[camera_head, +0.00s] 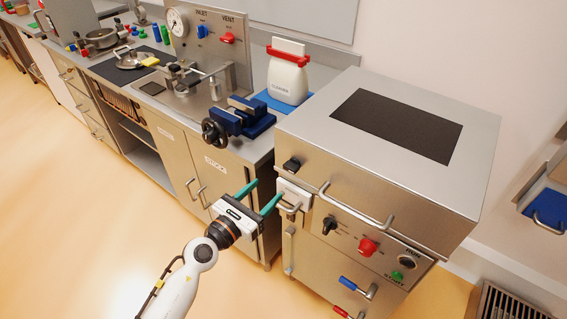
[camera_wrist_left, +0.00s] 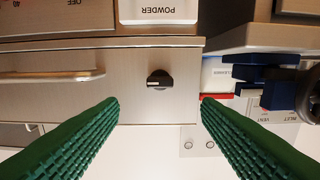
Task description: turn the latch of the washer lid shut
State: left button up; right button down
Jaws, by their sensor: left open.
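The washer (camera_head: 395,140) is a steel box with a dark window in its top. Its lid latch is a small black knob (camera_head: 292,164) on the upper front, left of the lid's bar handle (camera_head: 355,207). In the left wrist view, which is upside down, the latch knob (camera_wrist_left: 160,79) shows with a pale mark lying level across it. My left gripper (camera_head: 266,190) is open and empty, with green fingers pointing at the washer front. In the wrist view the knob lies between and beyond the fingertips (camera_wrist_left: 160,102), apart from both. My right gripper is not in view.
A white powder drawer (camera_head: 293,195) with a handle sits just below the latch. A black dial (camera_head: 329,225) and red knob (camera_head: 367,247) are lower right. A blue vise (camera_head: 240,118) and white cleaner bottle (camera_head: 287,77) stand on the counter left. The floor in front is clear.

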aim_at(288, 169)
pick_arm(q)
jog(key=x, duration=0.9)
jog(key=shift+w+d+f+b, duration=0.1)
jog(key=shift+b, duration=0.2)
jog(key=shift+w+d, duration=0.25)
jog(key=shift+w, duration=0.1)
jog(key=c, duration=1)
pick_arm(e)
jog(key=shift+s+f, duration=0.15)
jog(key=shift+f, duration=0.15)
